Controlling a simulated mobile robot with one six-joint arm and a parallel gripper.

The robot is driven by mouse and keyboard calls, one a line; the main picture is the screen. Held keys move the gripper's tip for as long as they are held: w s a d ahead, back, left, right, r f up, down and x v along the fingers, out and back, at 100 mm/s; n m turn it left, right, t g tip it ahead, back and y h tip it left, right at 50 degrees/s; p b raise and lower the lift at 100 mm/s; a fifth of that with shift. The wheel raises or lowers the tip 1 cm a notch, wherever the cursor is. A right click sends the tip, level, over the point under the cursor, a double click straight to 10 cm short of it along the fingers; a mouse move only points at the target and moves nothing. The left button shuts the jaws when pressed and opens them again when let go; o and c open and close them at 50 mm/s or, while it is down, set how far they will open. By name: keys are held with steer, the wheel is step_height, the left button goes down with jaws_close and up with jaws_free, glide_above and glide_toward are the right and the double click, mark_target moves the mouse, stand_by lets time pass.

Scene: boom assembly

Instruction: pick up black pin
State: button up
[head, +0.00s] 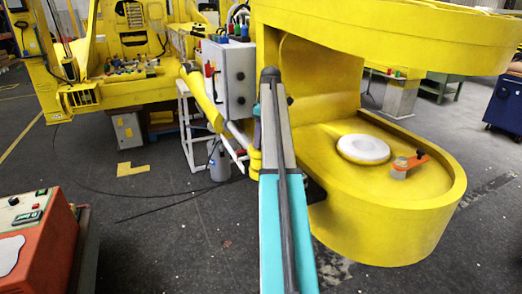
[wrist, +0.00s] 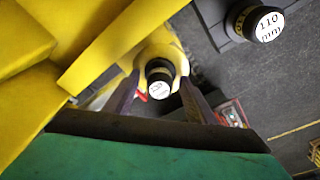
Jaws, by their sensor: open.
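In the wrist view a black pin (wrist: 160,69) with a white labelled end face shows between the two dark fingers of my gripper (wrist: 159,84). The fingers are apart, one on each side of the pin; whether either touches it I cannot tell. A rounded yellow part (wrist: 158,42) lies around or behind the pin. A second black pin (wrist: 238,22) with a white face reading "110 mm" is at the upper right, outside the fingers. In the head view my arm hides the gripper area, and I cannot make out the pins there.
Large yellow boom parts (head: 390,215) stand right of my arm, with a white disc (head: 363,149) and an orange-handled piece (head: 408,163) on them. A grey control box (head: 238,80) is behind. An orange machine (head: 35,245) is at lower left. Open floor (head: 170,240) lies between.

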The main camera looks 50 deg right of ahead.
steer(key=shift+c, duration=0.5)
jaws_close()
stand_by(1.1)
